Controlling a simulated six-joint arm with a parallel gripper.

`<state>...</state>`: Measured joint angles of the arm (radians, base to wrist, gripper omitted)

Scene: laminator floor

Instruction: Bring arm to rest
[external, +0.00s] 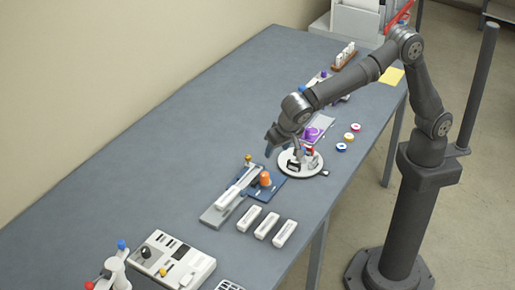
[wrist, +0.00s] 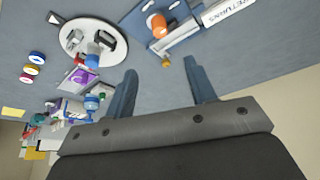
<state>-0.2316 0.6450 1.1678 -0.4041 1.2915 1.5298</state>
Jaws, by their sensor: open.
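My gripper (external: 271,141) hangs over the grey table, left of a round white plate (external: 290,163). In the wrist view my gripper (wrist: 163,75) has its two blue-grey fingers spread apart, with nothing between them. My arm reaches from the post at the right, bends at the elbow high above the table and slopes down to the left. How high the fingertips are above the table is hard to tell.
A blue base with an orange knob (external: 265,179) and a grey bar stand in front of the gripper. Several white blocks (external: 267,226) lie near the front edge. A white control box (external: 171,262) is at lower left. The table's back left is clear.

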